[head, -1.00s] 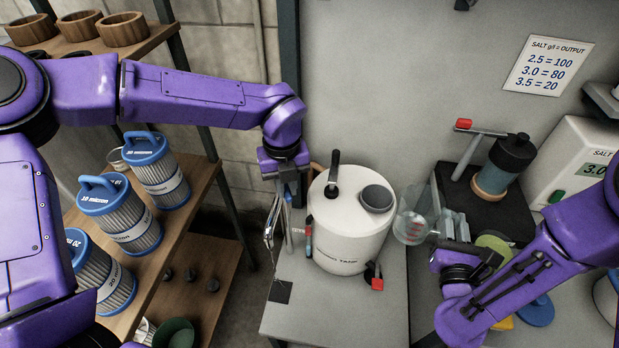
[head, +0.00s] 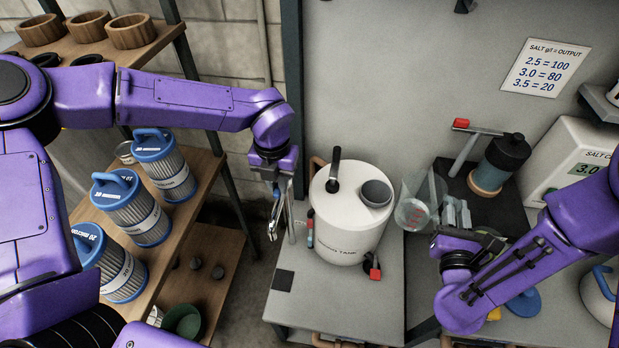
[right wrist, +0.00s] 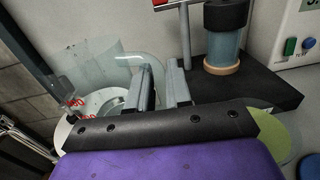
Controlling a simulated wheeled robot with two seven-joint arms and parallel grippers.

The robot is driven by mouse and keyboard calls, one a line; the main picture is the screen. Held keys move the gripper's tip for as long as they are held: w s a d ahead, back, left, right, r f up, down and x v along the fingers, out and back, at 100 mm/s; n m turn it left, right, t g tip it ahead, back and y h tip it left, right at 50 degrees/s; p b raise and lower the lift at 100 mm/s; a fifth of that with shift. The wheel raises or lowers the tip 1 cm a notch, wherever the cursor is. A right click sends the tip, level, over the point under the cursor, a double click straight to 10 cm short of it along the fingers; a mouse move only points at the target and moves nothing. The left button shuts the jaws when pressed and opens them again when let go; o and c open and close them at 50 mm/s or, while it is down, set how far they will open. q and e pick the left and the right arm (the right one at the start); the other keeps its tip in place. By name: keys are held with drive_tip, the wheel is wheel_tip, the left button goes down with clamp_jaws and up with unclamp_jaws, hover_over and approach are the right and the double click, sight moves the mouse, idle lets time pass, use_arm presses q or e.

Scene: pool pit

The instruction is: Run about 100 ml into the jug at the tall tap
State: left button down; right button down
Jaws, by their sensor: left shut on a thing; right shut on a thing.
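The clear jug (head: 412,212) with red markings is held up beside the white tank, near its right side; I see no water in it. My right gripper (head: 452,212) is shut on the jug's handle, which also shows in the right wrist view (right wrist: 152,68). The tall tap (head: 464,155), a grey post with a crossbar and red end, stands behind and right of the jug, apart from it. My left gripper (head: 283,188) is shut on a shiny metal thing (head: 273,222), left of the tank; its exact shape is unclear.
The white tank (head: 340,238) has a black lever and grey cup on top and a small red-handled tap (head: 375,270) low in front. A blue-grey cylinder (head: 500,165) stands by the tall tap. Filter cartridges (head: 130,215) fill the left shelf. The front counter (head: 330,300) is mostly clear.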

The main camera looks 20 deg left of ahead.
use_arm(q)
drive_tip(key=shift+w+r, duration=0.1)
drive_tip(key=shift+r, duration=0.05)
drive_tip(key=c, duration=1.1)
unclamp_jaws()
drive_tip(key=shift+r, duration=0.25)
use_arm(e)
drive_tip(key=shift+f, duration=0.2)
wheel_tip(320, 180, down, 3)
drive_tip(key=b, duration=0.3)
use_arm(q)
drive_tip(key=shift+r, duration=5.7)
